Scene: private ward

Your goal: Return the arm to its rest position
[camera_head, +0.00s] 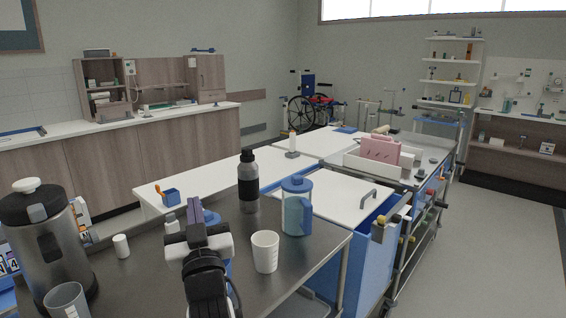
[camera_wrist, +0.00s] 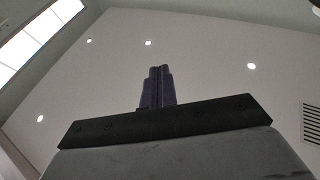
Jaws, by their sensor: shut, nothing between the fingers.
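My gripper (camera_head: 194,208) stands above the dark metal tabletop in the head view, with its fingers upward. In the wrist view the two dark fingers (camera_wrist: 157,86) are together with nothing between them. The wrist camera faces the ceiling. A white measuring cup (camera_head: 265,252) stands just right of my arm. A blue-lidded pitcher (camera_head: 297,208) stands farther right, and a dark grey bottle (camera_head: 248,180) stands behind. My arm hides part of the tabletop and of a blue item behind it.
A large steel dispenser (camera_head: 45,245) and a grey cup (camera_head: 67,301) stand at the left. A small white cup (camera_head: 121,246) is between them and my arm. A white-topped blue cart (camera_head: 335,195) adjoins the table. Open floor (camera_head: 490,250) lies at the right.

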